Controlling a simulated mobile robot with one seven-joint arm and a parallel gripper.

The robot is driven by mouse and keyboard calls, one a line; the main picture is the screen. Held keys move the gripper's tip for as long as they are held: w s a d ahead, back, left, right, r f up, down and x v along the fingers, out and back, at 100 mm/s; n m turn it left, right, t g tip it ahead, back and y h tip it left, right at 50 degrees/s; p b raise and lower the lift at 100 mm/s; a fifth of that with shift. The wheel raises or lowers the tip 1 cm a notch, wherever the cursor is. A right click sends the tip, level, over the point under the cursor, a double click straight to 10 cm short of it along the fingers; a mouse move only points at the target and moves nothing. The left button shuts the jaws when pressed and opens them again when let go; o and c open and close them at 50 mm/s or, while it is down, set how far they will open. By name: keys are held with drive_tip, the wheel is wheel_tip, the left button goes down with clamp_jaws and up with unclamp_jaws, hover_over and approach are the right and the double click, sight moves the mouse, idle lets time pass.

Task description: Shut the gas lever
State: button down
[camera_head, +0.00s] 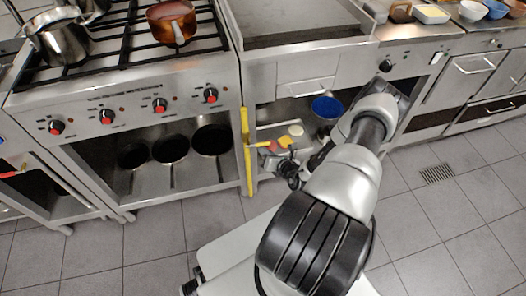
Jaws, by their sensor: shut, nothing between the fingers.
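A yellow vertical gas pipe (246,165) stands between the stove and the griddle unit. A short yellow lever (260,144) sticks out to the right from the middle of the pipe, roughly level. My gripper (281,166) is just right of the pipe and slightly below the lever, in front of the open shelf. It looks shut and empty. It is small and dark here, and I cannot tell whether it touches anything. My arm covers part of the shelf to its right.
The stove (125,95) with red-marked knobs carries a steel pot (58,40) and a copper pan (172,22). A blue bowl (327,107) and a tray of food (284,139) sit on the shelf behind my gripper. The tiled floor (130,255) at front left is clear.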

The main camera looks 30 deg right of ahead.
drive_tip(key=shift+d+r+p, duration=0.15)
drive_tip(key=shift+r+p, duration=0.25)
drive_tip(key=shift+r, duration=0.15)
idle(0.4)
drive_tip(key=shift+f, duration=0.15)
